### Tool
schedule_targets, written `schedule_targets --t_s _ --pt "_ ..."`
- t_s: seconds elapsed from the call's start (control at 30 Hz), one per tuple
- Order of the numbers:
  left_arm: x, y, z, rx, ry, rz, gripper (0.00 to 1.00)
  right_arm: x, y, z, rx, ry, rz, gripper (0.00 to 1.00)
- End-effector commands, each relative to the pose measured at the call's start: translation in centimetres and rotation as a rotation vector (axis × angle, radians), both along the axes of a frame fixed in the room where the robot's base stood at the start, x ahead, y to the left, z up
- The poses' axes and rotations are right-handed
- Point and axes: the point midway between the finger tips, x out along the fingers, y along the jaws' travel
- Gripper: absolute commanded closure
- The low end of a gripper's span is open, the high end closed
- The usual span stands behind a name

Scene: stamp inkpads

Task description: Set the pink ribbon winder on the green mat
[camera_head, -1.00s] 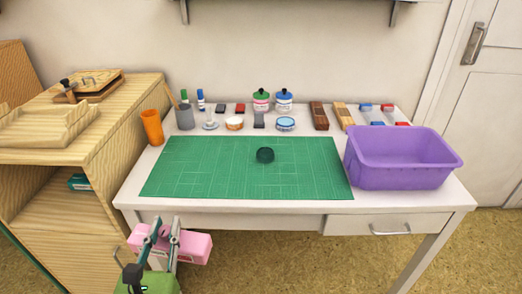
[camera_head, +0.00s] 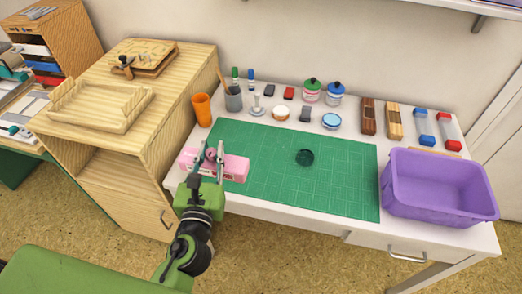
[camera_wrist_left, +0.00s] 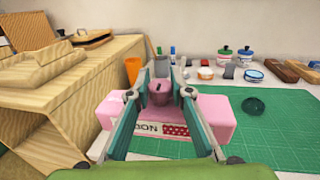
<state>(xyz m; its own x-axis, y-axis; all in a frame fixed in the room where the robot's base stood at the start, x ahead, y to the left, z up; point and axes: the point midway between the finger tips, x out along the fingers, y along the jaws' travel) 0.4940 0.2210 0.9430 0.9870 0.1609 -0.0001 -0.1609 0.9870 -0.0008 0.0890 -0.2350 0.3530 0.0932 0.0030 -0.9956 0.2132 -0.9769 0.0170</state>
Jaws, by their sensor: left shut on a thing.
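The pink ribbon winder (camera_head: 236,167) is a long pink block with a printed label on its side. It is at the left end of the green mat (camera_head: 340,190) in the head view, and its left part overhangs the white table. My left gripper (camera_head: 211,158) is shut on the winder's round pink top part. In the left wrist view the winder (camera_wrist_left: 218,113) lies across between the fingers, with the green mat (camera_wrist_left: 280,140) behind and to the right. Whether the winder touches the mat cannot be told. My right gripper is not in view.
A purple bin (camera_head: 440,190) stands at the right. An orange cup (camera_head: 202,110) and a grey pen cup (camera_head: 233,99) stand behind the winder. Jars and stamps line the back. Most of the mat is clear.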

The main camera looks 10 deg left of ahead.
Motion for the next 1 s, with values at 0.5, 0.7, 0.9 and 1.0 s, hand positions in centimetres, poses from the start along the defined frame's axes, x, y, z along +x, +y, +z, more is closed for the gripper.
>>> schedule_targets --t_s 0.5,0.7,0.9,1.0 --pt "9.0 -4.3 -7.4 0.0 -0.002 -0.002 1.0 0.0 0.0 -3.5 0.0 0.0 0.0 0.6" --pt "9.9 -4.8 -8.5 0.0 -0.002 -0.001 1.0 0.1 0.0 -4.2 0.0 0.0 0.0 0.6" --pt "10.2 -4.9 -11.5 0.002 0.0 -0.001 1.0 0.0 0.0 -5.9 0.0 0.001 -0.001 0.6" --pt "10.2 -4.9 -11.9 0.0 -0.001 -0.001 1.0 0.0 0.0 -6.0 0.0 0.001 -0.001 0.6"
